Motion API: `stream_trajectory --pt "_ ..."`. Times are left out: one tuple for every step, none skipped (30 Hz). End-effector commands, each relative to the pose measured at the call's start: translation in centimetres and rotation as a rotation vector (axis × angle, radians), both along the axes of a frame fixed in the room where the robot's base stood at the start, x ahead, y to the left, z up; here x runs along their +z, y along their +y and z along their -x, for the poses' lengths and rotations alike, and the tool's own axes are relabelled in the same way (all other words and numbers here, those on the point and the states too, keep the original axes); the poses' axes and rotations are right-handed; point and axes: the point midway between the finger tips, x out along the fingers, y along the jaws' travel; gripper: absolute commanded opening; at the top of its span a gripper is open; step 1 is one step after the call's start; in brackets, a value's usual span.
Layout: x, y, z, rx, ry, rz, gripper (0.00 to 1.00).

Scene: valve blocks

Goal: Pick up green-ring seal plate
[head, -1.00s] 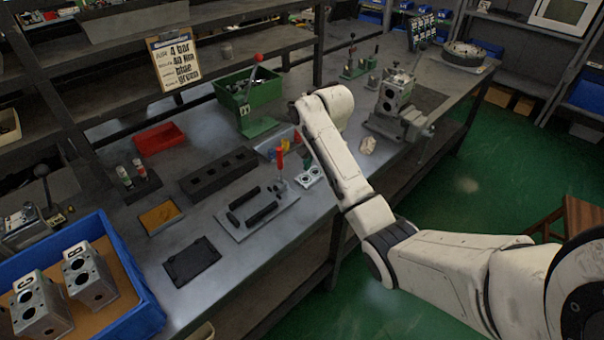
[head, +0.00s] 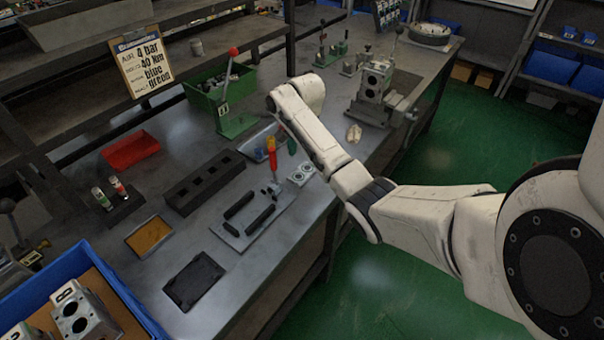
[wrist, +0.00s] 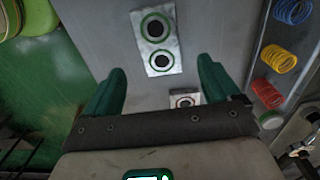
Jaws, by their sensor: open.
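In the wrist view, a pale rectangular seal plate (wrist: 154,58) with two dark holes ringed in green lies flat on the grey bench. It is beyond my fingertips, a little left of the middle of the gap. My gripper (wrist: 160,82) is open, with its two green fingers apart and nothing held. A second pale plate (wrist: 184,99) with an orange-red ring shows closer to the palm, partly hidden by it. In the head view, a pale two-hole plate (head: 301,173) lies near the bench's front edge; its ring colour is too small to tell. My forearm mostly hides the gripper there.
Blue, yellow and red springs (wrist: 268,92) sit in a tray right of the fingers. In the head view, a fixture with black bars (head: 232,228) and a red-handled clamp (head: 272,168) stands left of the plate. A metal valve block (head: 376,80) stands farther back.

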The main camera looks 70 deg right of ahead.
Motion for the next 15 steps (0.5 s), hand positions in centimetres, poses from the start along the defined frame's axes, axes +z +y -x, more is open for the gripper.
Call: stream_trajectory --pt "-0.3 0.0 0.0 0.000 0.001 0.000 0.89" --pt "-0.5 0.0 0.0 0.000 0.001 0.000 0.89" --pt "-0.9 0.0 0.1 0.000 0.002 0.001 0.89" --pt "-1.3 -0.1 0.1 -0.001 0.003 -0.001 0.89" --pt "-1.7 0.0 0.1 0.000 0.003 -0.001 0.89" --pt "-2.3 0.0 0.0 0.000 0.004 -0.002 0.89" --pt "-2.8 -0.1 0.0 0.000 0.003 -0.001 0.89" --pt "-3.2 -0.1 0.0 -0.001 0.003 -0.001 0.89" --pt "-3.9 -0.1 0.0 0.000 0.003 0.000 0.89" --pt "-4.2 -0.1 -0.1 0.000 0.002 0.001 0.89" --pt "-4.5 -0.1 -0.1 0.000 0.001 0.001 0.89" --pt "-4.8 0.0 -0.1 0.001 0.001 0.000 0.89" --pt "-5.0 0.0 -0.1 0.001 0.001 0.000 0.89" --pt "-5.1 0.0 -0.1 0.001 0.001 0.001 0.89" --pt "-5.2 0.0 -0.1 0.001 -0.001 0.001 0.89"
